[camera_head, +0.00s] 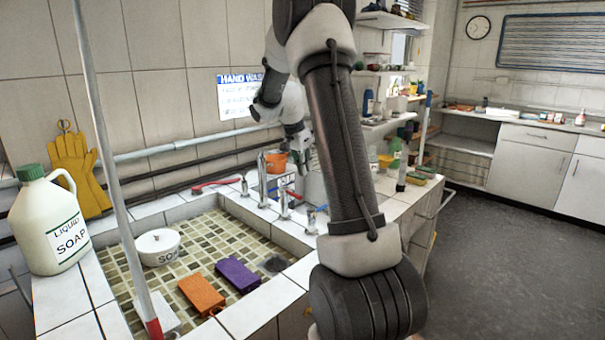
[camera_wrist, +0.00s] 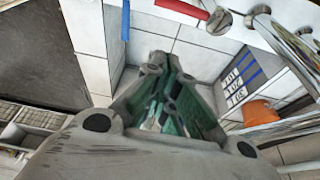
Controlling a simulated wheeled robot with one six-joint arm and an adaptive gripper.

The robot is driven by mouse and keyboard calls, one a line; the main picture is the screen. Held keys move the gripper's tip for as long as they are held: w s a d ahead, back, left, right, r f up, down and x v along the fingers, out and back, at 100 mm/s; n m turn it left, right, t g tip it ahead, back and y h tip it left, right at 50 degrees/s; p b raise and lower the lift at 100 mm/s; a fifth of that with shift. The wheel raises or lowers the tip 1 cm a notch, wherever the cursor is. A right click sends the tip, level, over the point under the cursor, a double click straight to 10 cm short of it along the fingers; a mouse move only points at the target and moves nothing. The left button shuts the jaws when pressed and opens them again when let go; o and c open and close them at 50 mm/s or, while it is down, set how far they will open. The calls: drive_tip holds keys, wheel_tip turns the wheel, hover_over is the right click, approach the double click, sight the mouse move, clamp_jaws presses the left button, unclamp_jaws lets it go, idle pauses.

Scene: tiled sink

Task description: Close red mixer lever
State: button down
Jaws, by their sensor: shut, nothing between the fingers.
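The red mixer lever (camera_head: 216,183) sticks out to the left from the taps behind the basin in the head view. In the wrist view the red lever (camera_wrist: 182,8) is at the top edge, joined to a round metal tap fitting, and partly cut off. A blue lever (camera_wrist: 125,20) hangs to its left. My gripper (camera_head: 303,168) is over the tap area, to the right of the red lever and apart from it. In the wrist view my gripper (camera_wrist: 160,68) is shut and empty, its tips below the red lever in the picture.
Chrome taps (camera_head: 284,194) stand close by. An orange cup (camera_head: 276,161) sits behind them. A soap jug (camera_head: 46,222) stands at left.

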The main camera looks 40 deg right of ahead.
sight(291, 194)
wheel_tip(291, 194, down, 7)
drive_tip(key=a, duration=0.1)
drive_tip(key=shift+s+a, duration=0.15)
drive_tip(key=shift+a, duration=0.05)
idle(0.5)
